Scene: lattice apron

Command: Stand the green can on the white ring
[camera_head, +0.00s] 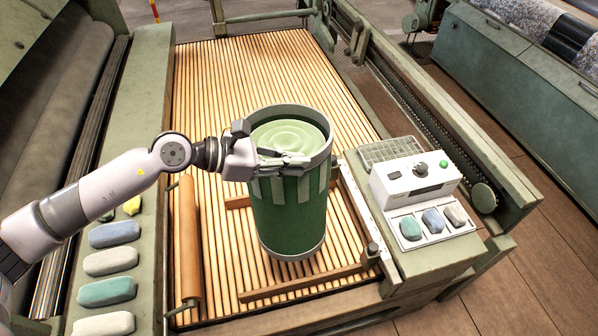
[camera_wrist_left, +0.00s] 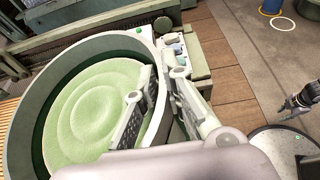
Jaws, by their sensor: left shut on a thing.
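The green can (camera_head: 290,215) is a large, upright drum with a pale rim and a light green rippled top inside. My left gripper (camera_head: 290,161) is shut on the can's near rim. In the left wrist view, one finger of the left gripper (camera_wrist_left: 157,108) is inside the can (camera_wrist_left: 45,95) and one outside its wall. The can is over the wooden slats; I cannot tell whether its base touches them. The white ring (camera_wrist_left: 283,23) lies flat on the grey floor in the left wrist view, far from the can. My right gripper (camera_wrist_left: 300,98) shows small and dark at that view's right edge.
The slatted apron (camera_head: 220,75) has green side rails. A white control box (camera_head: 415,180) stands right of the can. A wooden roller (camera_head: 189,240) and several coloured blocks (camera_head: 107,291) are at left.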

